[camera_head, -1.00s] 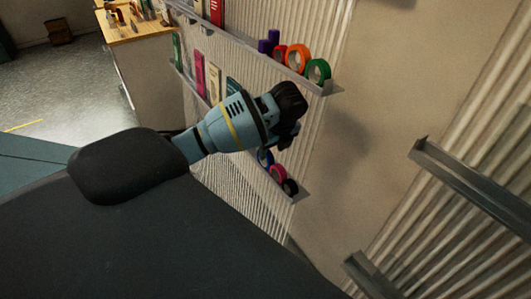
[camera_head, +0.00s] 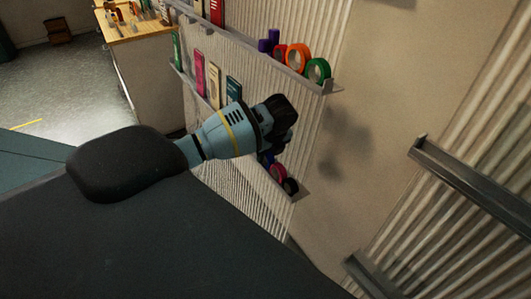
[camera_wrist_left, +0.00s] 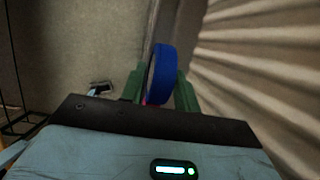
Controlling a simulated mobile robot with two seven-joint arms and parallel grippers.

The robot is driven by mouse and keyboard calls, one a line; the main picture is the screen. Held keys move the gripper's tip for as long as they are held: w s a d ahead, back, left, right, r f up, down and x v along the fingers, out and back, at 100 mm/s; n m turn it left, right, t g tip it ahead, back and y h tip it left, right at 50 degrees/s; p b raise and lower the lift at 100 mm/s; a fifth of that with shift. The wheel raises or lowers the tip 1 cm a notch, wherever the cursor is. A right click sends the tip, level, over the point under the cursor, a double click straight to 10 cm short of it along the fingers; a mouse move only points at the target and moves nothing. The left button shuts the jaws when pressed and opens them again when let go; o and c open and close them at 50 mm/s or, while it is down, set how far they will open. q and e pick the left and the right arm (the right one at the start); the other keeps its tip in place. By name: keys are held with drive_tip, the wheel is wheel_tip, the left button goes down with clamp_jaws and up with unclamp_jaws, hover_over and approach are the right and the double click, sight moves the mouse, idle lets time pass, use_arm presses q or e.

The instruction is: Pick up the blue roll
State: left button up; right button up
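The blue roll (camera_wrist_left: 161,72) stands on edge between the two green fingers of my left gripper (camera_wrist_left: 162,82) in the left wrist view. The fingers lie on either side of it, with a thin dark gap on the left; contact on the right is unclear. In the head view my left gripper (camera_head: 279,138) is at the lower wall shelf (camera_head: 297,196), its fingers largely hidden behind its own body. Only a bit of the blue roll (camera_head: 266,158) shows beneath it. My right gripper is not in view.
On the lower shelf, a pink roll (camera_head: 277,172) and a black roll (camera_head: 290,186) stand close by. The upper shelf (camera_head: 329,88) holds purple, red, orange and green (camera_head: 317,70) rolls above my gripper. Another metal shelf (camera_head: 470,180) on the right is empty.

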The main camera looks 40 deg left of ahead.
use_arm(q)
clamp_jaws()
drive_tip(key=shift+r, duration=0.15)
drive_tip(key=shift+w+r, duration=0.1)
drive_tip(key=shift+r, duration=0.7)
drive_tip(key=shift+s+a+r, duration=0.1)
drive_tip(key=shift+a+r, duration=0.15)
drive_tip(key=shift+r, duration=0.2)
drive_tip(key=shift+s+a+r, duration=0.1)
drive_tip(key=shift+a+r, duration=0.15)
drive_tip(key=shift+r, duration=0.2)
drive_tip(key=s+a+r+b, duration=0.1)
drive_tip(key=s+a, duration=0.3)
drive_tip(key=a, duration=1)
drive_tip(key=shift+s+a+r+b, duration=0.15)
drive_tip(key=shift+a+r+b, duration=0.05)
drive_tip(key=shift+b, duration=0.4)
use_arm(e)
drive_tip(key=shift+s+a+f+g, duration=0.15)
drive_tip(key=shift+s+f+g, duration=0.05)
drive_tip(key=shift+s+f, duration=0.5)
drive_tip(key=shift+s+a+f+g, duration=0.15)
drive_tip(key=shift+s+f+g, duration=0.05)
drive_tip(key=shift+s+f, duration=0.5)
